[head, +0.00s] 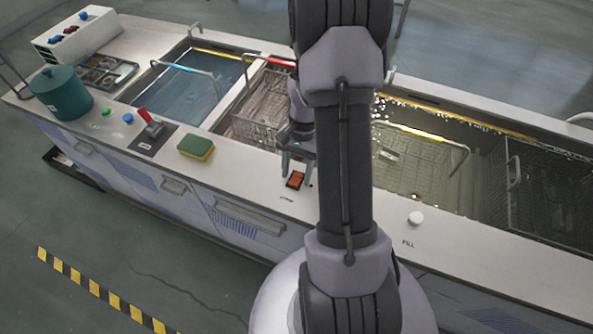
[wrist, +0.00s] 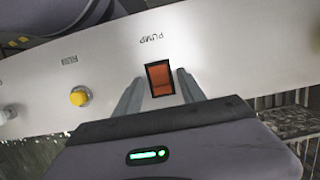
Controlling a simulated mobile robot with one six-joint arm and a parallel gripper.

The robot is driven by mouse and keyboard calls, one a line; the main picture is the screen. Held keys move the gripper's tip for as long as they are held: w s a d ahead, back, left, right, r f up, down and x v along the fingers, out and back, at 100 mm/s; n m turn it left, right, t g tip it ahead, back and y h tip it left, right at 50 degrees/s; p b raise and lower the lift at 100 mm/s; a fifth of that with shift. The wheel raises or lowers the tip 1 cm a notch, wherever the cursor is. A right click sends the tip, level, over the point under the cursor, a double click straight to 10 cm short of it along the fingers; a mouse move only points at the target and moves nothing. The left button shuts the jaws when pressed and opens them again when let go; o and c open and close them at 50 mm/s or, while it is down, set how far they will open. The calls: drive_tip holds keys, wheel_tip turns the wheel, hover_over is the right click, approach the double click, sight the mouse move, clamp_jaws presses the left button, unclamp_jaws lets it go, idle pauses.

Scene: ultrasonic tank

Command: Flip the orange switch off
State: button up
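The orange switch (head: 295,180) is a small rocker in a black frame on the counter's front strip, beside a small printed label. In the wrist view the orange switch (wrist: 160,79) sits under the word PUMP, its two halves differing in shade. My gripper (head: 297,160) is just above and behind the switch in the head view. In the wrist view the fingers of my gripper (wrist: 158,82) are apart, one on each side of the switch, with nothing between them but the switch below. I cannot tell whether a finger touches it.
A yellow button (wrist: 79,96) lies left of the switch in the wrist view. A red lever (head: 147,116), a green and yellow sponge (head: 196,147) and a teal pot (head: 62,92) stand left along the counter. A white knob (head: 415,218) is right, near FILL. Wire baskets (head: 262,98) sit in tanks behind.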

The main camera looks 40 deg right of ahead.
drive_tip(key=p+v, duration=0.6)
drive_tip(key=v, duration=1.1)
drive_tip(key=shift+r, duration=0.2)
